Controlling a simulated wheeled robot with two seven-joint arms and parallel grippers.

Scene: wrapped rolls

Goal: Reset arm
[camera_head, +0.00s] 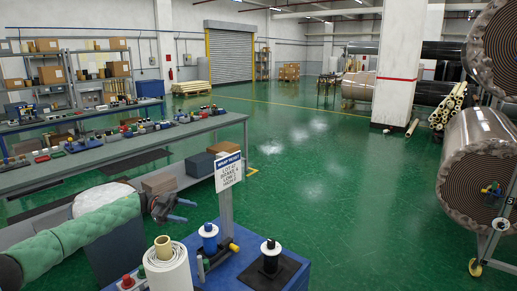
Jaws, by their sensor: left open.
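My left arm comes in from the lower left in a green padded sleeve. Its gripper (189,211) is open, with two grey-blue fingers spread apart and pointing right. Nothing shows between them. It hangs in front of the long grey workbench and to the left of the sign post, above and behind the blue cart. My right gripper is not in view.
A blue cart (240,281) at the bottom carries a white wrapped roll (170,274), spools and a sign (228,171). A grey workbench (215,124) runs along the left. Large wrapped rolls (458,165) stand at right. Green floor (330,190) between is clear.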

